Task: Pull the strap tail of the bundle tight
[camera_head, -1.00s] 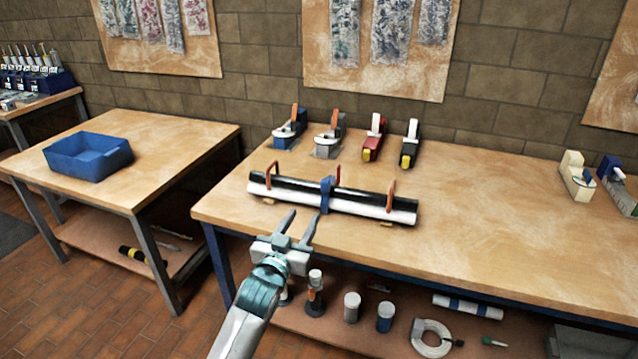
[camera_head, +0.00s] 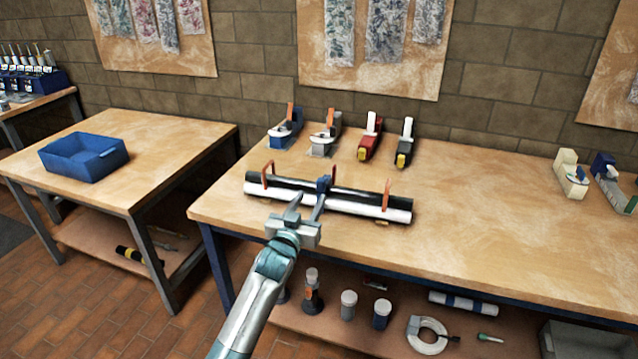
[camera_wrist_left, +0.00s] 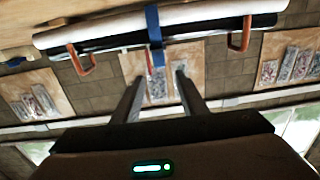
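The bundle is a black rod and a white rod (camera_head: 285,200) lying side by side on the workbench. A blue strap (camera_head: 324,185) wraps its middle, and two orange hoops stand over it to either side. In the left wrist view, the blue strap (camera_wrist_left: 152,20) crosses the bundle and its tail (camera_wrist_left: 157,58) hangs toward the fingers. My left gripper (camera_head: 308,206) is at the bundle's front side by the strap. In the left wrist view, its fingers (camera_wrist_left: 158,80) are apart, with the tail's end lined up between the tips. I see no contact. My right gripper is out of view.
Several tape dispensers (camera_head: 370,138) stand behind the bundle, with more at the far right. The workbench (camera_head: 480,215) is clear right of the bundle. A blue bin (camera_head: 85,158) sits on the left table. Jars and a tape roll (camera_head: 428,335) are on the lower shelf.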

